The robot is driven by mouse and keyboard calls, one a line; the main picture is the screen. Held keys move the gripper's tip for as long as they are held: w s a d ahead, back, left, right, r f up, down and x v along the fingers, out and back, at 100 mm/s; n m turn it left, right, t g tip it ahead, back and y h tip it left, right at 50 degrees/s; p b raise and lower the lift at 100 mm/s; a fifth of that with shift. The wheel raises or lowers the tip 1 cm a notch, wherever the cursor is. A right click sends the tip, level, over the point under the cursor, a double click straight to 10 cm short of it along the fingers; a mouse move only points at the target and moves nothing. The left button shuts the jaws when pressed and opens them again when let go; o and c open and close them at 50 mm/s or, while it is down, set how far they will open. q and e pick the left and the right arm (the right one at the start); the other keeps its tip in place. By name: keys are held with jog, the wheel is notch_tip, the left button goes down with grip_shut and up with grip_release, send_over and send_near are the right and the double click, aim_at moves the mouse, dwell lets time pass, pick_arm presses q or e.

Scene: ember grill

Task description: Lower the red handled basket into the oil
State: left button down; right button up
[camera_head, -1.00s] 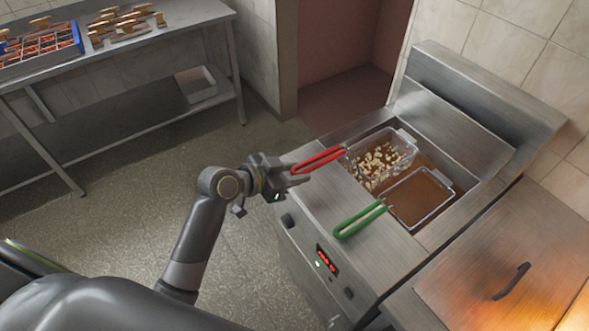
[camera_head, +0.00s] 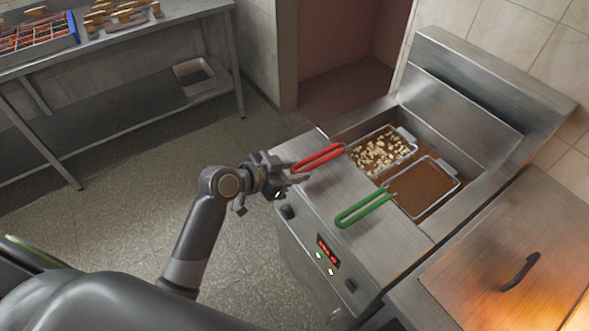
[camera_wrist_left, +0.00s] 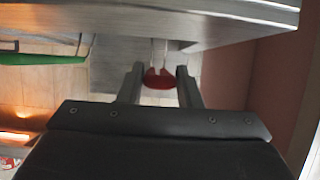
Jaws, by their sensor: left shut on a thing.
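The red handled basket (camera_head: 410,150) sits in the back-left part of the fryer's oil vat, full of pale pieces. Its rim is close to the level of the brown oil (camera_head: 425,187). Its red handle (camera_head: 318,158) reaches out over the steel front ledge toward my left gripper (camera_head: 288,173). My left gripper is shut on the end of this handle. In the left wrist view the red handle (camera_wrist_left: 160,80) lies between the two fingers. My right gripper is not in view.
A second basket with a green handle (camera_head: 363,209) sits beside it in the vat and looks empty. The fryer's front panel has a red display (camera_head: 327,252). A lidded steel unit (camera_head: 500,270) glows at right. A steel table (camera_head: 150,35) stands at back left.

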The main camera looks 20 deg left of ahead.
pick_arm(q)
jog(key=shift+f+b, duration=0.35)
jog(key=c, duration=1)
grip_release()
jog(key=shift+o, duration=0.3)
jog(key=shift+f, duration=0.15)
jog(key=b+v, duration=0.1)
jog(key=v, duration=1.6)
jog(key=shift+s+b, duration=0.2)
jog(key=shift+b, duration=0.1)
jog(key=shift+r, duration=0.25)
